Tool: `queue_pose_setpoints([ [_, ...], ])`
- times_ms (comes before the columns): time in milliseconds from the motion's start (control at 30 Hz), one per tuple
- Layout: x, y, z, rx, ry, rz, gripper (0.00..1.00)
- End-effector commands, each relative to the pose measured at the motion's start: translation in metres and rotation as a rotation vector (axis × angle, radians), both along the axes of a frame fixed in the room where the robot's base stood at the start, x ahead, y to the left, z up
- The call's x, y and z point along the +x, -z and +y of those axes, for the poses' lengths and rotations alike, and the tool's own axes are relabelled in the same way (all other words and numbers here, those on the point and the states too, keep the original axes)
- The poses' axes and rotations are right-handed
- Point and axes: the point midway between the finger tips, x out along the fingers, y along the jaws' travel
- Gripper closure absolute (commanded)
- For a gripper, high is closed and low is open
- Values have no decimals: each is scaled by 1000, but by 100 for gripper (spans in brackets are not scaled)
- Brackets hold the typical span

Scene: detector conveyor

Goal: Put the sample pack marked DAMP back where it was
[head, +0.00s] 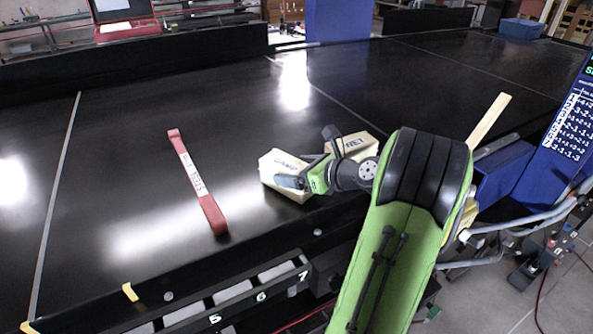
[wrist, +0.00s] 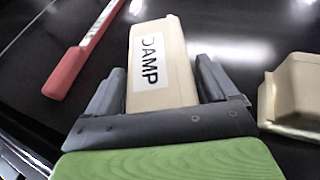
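The cream sample pack marked DAMP (head: 283,161) is at my gripper, over the black belt, left of another cream pack. In the wrist view, the DAMP pack (wrist: 160,62) lies between the two dark fingers of my gripper (wrist: 160,85), its label facing the camera. In the head view, my gripper (head: 302,180) reaches in from the right and hides part of the pack. I cannot tell whether the pack touches the belt.
The second cream pack (head: 359,146), its label partly hidden, also shows in the wrist view (wrist: 296,95). A red strap with a white label (head: 192,173) lies left on the belt (head: 120,150). A blue panel (head: 575,125) stands right. Open belt lies beyond the packs.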

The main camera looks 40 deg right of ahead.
Motion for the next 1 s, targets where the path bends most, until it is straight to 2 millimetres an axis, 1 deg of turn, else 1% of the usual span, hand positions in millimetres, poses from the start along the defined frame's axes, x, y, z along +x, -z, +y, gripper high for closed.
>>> queue_pose_setpoints([
  [33, 0, 0, 0, 0, 0, -1, 5],
  [67, 0, -1, 0, 0, 0, -1, 1],
  [100, 0, -1, 0, 0, 0, -1, 0],
  [267, 0, -1, 0, -1, 0, -2, 0],
  [367, -6, -4, -1, -2, 2, -3, 0],
  [467, -24, -12, -4, -3, 5, -4, 0],
  [600, -60, -28, -8, -2, 8, -4, 0],
  [733, -89, -40, -11, -2, 6, -3, 0],
  [833, -103, -45, -12, -1, 3, -4, 0],
  [900, -108, -47, -12, -1, 2, -4, 0],
  [1000, -111, -48, -12, -1, -1, -4, 0],
])
